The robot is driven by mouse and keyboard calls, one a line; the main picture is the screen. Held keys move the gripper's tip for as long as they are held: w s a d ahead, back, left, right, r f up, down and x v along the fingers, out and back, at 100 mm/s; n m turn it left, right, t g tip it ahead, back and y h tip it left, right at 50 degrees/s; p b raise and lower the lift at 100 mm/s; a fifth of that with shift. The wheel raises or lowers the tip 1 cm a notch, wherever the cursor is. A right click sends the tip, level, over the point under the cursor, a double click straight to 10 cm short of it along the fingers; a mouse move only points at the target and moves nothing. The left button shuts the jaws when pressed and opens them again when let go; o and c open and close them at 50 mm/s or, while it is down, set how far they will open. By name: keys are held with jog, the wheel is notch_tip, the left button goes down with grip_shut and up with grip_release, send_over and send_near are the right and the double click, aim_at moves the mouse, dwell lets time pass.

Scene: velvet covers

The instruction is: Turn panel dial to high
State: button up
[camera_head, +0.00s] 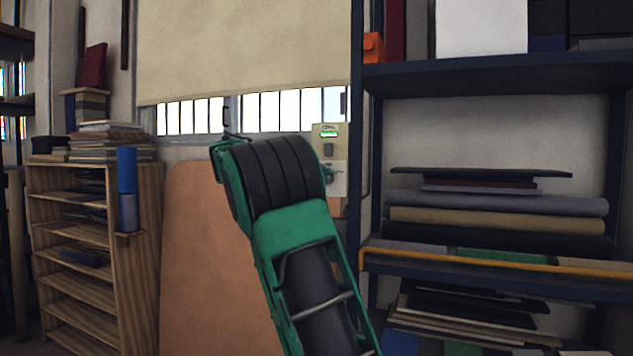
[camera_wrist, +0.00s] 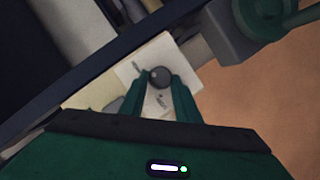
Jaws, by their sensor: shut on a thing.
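The wall panel (camera_head: 322,130) is a pale box with a small green lit display, mounted between the window and the shelf in the head view. In the wrist view, the panel's white plate (camera_wrist: 135,72) carries a round dark dial (camera_wrist: 159,77) with small markings above and below it. My gripper (camera_wrist: 160,80) has its two green fingers on either side of the dial, shut on it. In the head view my green arm reaches up to the panel and hides the fingertips. The dial's exact setting is too small to read.
A dark blue shelf unit (camera_head: 490,76) with rolled and stacked materials stands close to the right of the panel. A large tan board (camera_head: 190,250) leans below the window. A wooden rack (camera_head: 140,270) stands at the left.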

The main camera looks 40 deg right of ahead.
jog(key=shift+a+f, duration=0.1)
jog(key=shift+f, duration=0.2)
jog(key=o, duration=1)
jog(key=shift+o, duration=0.2)
jog(key=shift+r, duration=0.1)
jog(key=w+v, duration=0.1)
jog(key=v, duration=0.9)
jog(key=shift+s+a, duration=0.3)
jog(key=shift+s, duration=0.15)
jog(key=shift+r, duration=0.1)
